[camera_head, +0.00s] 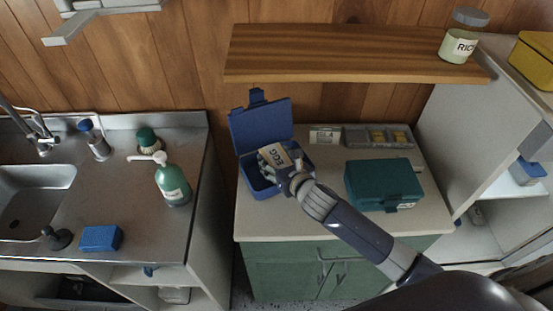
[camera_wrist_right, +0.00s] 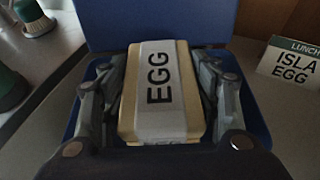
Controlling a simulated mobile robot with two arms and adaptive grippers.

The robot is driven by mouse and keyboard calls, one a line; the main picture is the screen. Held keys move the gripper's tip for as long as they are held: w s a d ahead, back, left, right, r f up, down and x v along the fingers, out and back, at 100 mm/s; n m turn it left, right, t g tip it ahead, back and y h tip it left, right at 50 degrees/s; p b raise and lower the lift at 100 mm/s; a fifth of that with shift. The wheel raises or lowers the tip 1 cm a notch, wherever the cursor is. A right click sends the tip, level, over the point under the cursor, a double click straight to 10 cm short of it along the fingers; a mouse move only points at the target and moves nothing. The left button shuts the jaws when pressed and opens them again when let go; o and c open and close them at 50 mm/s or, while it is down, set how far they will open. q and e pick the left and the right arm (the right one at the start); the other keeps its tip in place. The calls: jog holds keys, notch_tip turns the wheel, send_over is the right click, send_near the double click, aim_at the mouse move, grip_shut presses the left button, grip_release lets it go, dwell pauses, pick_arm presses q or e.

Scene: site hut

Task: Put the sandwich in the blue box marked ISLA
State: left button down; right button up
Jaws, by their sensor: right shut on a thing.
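My right gripper (camera_head: 276,165) is shut on the sandwich (camera_head: 279,154), a pale block with a white band reading EGG. The sandwich also shows in the right wrist view (camera_wrist_right: 160,95), with a finger on each side. The blue box (camera_head: 261,123) stands open on the counter, its lid tilted up at the back. The gripper and sandwich are over or inside the box's opening; I cannot tell whether the sandwich touches the bottom. A card (camera_wrist_right: 290,63) reading LUNCH ISLA EGG stands right of the box. My left gripper is not in view.
A closed teal box (camera_head: 383,184) stands on the counter at right. A grey tray (camera_head: 352,137) with small items is behind it. A wooden shelf (camera_head: 350,50) with a RICE jar (camera_head: 459,43) overhangs the back. At left is a sink unit with a green bottle (camera_head: 172,184).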

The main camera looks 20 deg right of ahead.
jog(key=shift+f, duration=0.15)
jog(key=shift+f, duration=0.4)
jog(key=o, duration=1.1)
jog(key=shift+r, duration=0.1)
jog(key=shift+s+r, duration=0.1)
jog(key=shift+r, duration=0.5)
jog(key=b+v, duration=0.1)
jog(key=v, duration=1)
jog(key=shift+s+d, duration=0.15)
jog(key=shift+s, duration=0.25)
